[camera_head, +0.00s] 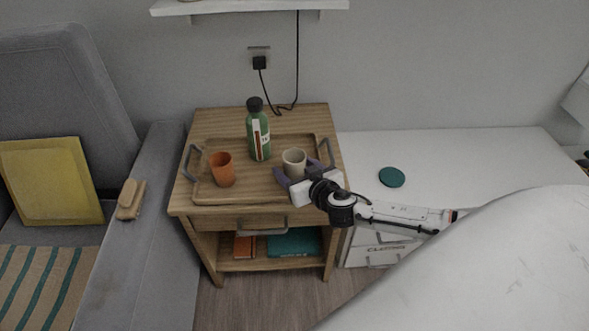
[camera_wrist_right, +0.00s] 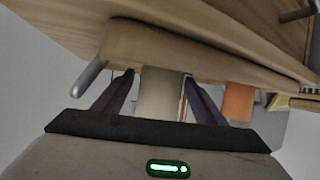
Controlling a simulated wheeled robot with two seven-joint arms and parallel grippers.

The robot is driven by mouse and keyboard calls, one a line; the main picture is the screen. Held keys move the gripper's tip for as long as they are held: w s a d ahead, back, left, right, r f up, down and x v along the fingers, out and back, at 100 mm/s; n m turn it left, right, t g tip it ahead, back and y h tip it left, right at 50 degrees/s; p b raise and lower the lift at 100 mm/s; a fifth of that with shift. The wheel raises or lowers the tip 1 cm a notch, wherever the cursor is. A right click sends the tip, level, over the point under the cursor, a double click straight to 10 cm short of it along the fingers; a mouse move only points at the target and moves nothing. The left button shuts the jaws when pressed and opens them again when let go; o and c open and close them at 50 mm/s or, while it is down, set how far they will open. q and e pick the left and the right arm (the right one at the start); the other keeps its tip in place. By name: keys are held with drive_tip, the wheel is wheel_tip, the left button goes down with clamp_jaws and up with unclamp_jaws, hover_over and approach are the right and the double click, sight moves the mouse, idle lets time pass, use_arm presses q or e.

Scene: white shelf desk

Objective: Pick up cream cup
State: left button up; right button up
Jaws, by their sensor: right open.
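The cream cup (camera_head: 294,160) stands upright on the wooden tray (camera_head: 240,200), on its right side. My right gripper (camera_head: 297,173) is at the cup, its two dark fingers spread on either side of it. In the right wrist view the cream cup (camera_wrist_right: 160,95) shows between the open fingers of my right gripper (camera_wrist_right: 160,92). Gaps show between the cup and the fingers, and whether either finger touches it cannot be told. My left gripper is not in view.
An orange cup (camera_head: 222,170) stands at the tray's left, and a green bottle (camera_head: 259,135) behind, between the cups. The tray has raised handles (camera_head: 189,160) at its ends. It lies on a wooden side table (camera_head: 210,120). A green disc (camera_head: 391,177) lies on the white surface at right.

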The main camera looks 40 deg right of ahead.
drive_tip(key=c, duration=1.2)
